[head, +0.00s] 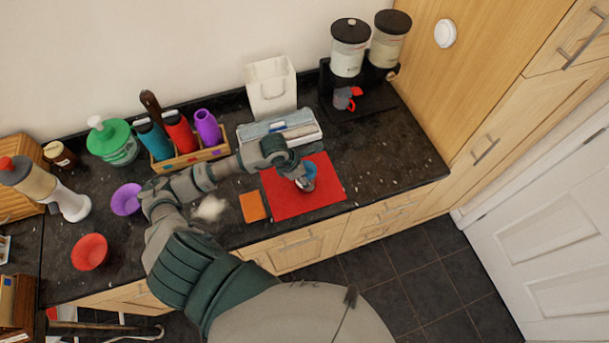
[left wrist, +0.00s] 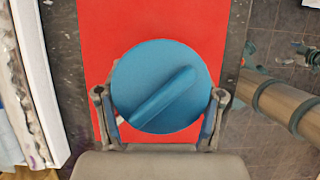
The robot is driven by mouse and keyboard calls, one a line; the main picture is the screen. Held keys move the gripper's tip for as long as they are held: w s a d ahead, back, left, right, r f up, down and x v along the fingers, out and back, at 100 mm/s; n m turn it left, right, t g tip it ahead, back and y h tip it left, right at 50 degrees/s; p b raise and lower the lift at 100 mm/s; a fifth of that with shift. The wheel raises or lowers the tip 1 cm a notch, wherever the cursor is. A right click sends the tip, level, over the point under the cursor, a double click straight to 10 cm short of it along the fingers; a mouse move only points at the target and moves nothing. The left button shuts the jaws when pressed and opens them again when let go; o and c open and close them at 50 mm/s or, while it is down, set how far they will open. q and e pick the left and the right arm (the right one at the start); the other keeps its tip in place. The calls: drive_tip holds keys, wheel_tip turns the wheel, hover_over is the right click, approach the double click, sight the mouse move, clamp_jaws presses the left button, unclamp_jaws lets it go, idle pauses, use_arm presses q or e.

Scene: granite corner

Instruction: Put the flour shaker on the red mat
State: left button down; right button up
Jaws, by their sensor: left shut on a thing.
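The red mat (head: 325,197) lies flat on the dark counter, near its front edge. It also fills much of the left wrist view (left wrist: 105,20). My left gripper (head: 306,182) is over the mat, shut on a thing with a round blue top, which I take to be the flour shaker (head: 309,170). In the left wrist view the shaker's blue lid (left wrist: 160,87) has a raised ridge and sits between the two fingers, with red mat around it. The shaker's body is mostly hidden. I cannot tell whether its base touches the mat. My right gripper is not in view.
A tray with a blue and white packet (head: 280,127) stands just behind the mat. An orange square (head: 252,207) lies left of it. A white paper bag (head: 271,88) and two dispensers (head: 350,48) stand at the back.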

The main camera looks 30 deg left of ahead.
use_arm(q)
drive_tip(key=shift+d+f, duration=0.1)
drive_tip(key=shift+f, duration=0.45)
drive_tip(key=shift+c, duration=0.8)
unclamp_jaws()
drive_tip(key=b+v, duration=0.2)
drive_tip(key=v, duration=1)
